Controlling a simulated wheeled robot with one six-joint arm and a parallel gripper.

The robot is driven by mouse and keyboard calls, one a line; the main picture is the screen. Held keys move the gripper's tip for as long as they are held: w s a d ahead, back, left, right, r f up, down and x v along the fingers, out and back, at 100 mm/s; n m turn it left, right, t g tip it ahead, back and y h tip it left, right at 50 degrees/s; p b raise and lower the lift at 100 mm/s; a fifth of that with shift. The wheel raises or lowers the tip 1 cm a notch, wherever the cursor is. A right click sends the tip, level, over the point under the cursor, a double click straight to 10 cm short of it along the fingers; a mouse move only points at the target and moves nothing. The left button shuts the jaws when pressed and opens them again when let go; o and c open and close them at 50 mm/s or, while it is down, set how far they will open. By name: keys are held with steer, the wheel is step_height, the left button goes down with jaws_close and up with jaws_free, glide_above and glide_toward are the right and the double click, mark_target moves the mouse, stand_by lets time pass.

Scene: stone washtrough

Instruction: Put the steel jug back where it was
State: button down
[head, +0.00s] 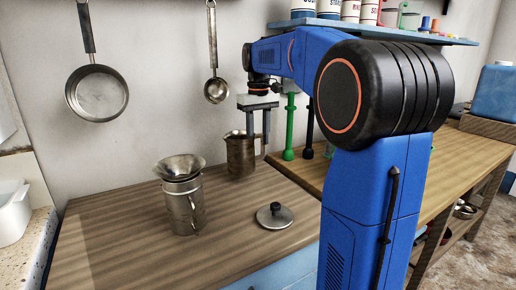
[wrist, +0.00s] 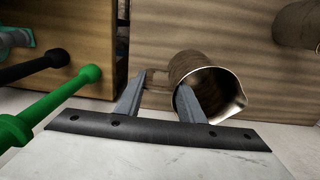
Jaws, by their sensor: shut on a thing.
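The steel jug (head: 240,158) is upright at the back of the wooden counter, near the wall. I cannot tell whether its base touches the wood. My gripper (head: 258,138) points down at its right side, where the handle is. In the wrist view the jug (wrist: 207,82) shows its open mouth and pouring lip, and its handle (wrist: 156,88) lies between the fingers of my gripper (wrist: 160,92). One finger overlaps the jug's rim in that view. The jaws are shut on the jug at its handle side.
A steel can (head: 186,212) with a funnel (head: 180,167) in its top stands front left of the jug. A round lid (head: 274,215) lies front right. Green (head: 290,130) and black upright rods stand close right of my gripper. A shelf (head: 345,28) is above. The left counter is clear.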

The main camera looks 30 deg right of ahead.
steer(key=shift+f, duration=1.95)
steer(key=c, duration=1.2)
jaws_free()
steer(key=shift+r, duration=0.15)
step_height(320, 180, up, 12)
steer(key=shift+r, duration=0.1)
